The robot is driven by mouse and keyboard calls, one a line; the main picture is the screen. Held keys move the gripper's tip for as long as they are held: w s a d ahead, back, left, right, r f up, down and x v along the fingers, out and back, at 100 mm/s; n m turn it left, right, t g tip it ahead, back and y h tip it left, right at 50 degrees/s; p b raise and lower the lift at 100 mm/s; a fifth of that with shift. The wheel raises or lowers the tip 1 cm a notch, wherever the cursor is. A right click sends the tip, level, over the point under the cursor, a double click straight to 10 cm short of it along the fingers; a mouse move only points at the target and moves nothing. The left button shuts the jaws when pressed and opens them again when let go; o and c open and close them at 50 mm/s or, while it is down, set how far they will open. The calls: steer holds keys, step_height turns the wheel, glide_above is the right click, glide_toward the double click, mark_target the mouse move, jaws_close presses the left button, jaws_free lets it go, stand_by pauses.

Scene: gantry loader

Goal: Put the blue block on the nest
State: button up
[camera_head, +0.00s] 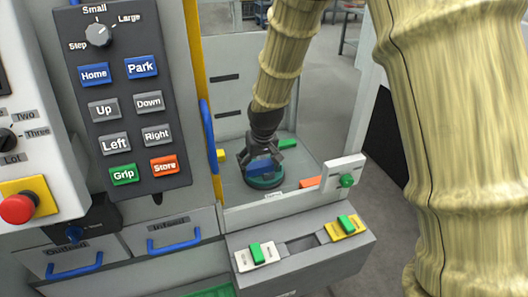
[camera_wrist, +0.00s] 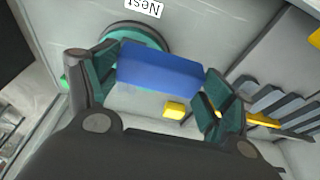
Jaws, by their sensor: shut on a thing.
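My gripper (camera_head: 263,163) reaches down into the machine's open bay and is shut on the blue block (camera_head: 262,168). In the wrist view the blue block (camera_wrist: 160,70) spans between the two dark green finger pads, one at each end. The nest (camera_head: 264,183) is a round teal pad on the bay floor, directly below the block in the head view. In the wrist view the nest (camera_wrist: 133,30), labelled "Nest", shows past the block's far edge, partly hidden by it. I cannot tell whether the block touches the nest.
A keypad (camera_head: 125,100) with a knob and a red stop button (camera_head: 17,209) are at left. A yellow post and blue handle (camera_head: 207,136) border the bay's left side. A front ledge (camera_head: 300,265) carries green switches. Green and orange pieces lie at the bay's right.

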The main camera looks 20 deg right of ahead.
steer(key=w+d+p, duration=0.1)
steer(key=w, duration=0.1)
steer(key=w+d+p, duration=0.1)
steer(key=w+d, duration=0.1)
steer(key=w, duration=0.1)
steer(key=w+d, duration=0.1)
steer(key=w, duration=0.2)
steer(key=shift+w+d+f+p, duration=0.1)
steer(key=shift+d+f+p, duration=0.05)
steer(key=shift+f+p, duration=1.1)
steer(key=shift+f, duration=0.85)
steer(key=shift+f, duration=0.2)
steer(key=o, duration=1)
steer(key=shift+c, duration=0.2)
steer(key=shift+r, duration=0.1)
steer(key=b+v, duration=0.3)
steer(key=v, duration=0.9)
steer(key=shift+r, duration=0.15)
